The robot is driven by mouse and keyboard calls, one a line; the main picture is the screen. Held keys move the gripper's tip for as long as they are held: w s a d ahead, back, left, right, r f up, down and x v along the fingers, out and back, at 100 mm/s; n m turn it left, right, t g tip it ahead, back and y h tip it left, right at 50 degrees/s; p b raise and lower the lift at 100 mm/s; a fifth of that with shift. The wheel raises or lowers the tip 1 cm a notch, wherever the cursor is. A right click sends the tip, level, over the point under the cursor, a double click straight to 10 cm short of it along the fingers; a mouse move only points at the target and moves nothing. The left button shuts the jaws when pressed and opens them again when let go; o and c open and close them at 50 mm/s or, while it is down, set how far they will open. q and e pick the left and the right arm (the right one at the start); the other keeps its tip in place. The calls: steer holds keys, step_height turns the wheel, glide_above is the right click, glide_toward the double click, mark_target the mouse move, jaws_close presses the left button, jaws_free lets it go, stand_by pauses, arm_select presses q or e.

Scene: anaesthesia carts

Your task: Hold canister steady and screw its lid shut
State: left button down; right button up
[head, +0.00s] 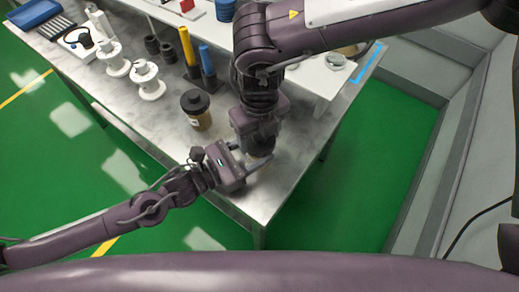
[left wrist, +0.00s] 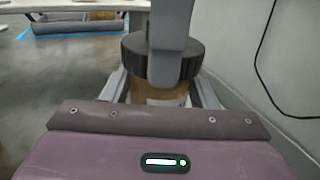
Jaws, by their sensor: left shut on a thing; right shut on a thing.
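The canister has an amber body (left wrist: 160,93) and a dark ridged lid (left wrist: 134,58), seen upright in the left wrist view. In the head view only a sliver of the canister (head: 260,162) shows, near the table's front corner. My left gripper (head: 247,164) is shut around the canister's body from the left, with a finger on each side in the left wrist view. My right gripper (head: 261,146) comes down from above and is shut on the lid; one grey finger (left wrist: 171,48) covers part of the lid. The lid's seating on the body is hidden.
A second amber jar with a black lid (head: 196,107) stands to the left on the metal table (head: 285,180). White spools (head: 146,78), a yellow cylinder (head: 187,45) and a blue one (head: 207,60) stand farther back. Bare tabletop lies around the front corner.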

steer(key=o, duration=1.2)
steer(key=shift+c, duration=0.2)
step_height(320, 180, up, 12)
arm_select(q)
steer(key=shift+c, duration=2.3)
jaws_free()
steer(key=shift+a, duration=0.1)
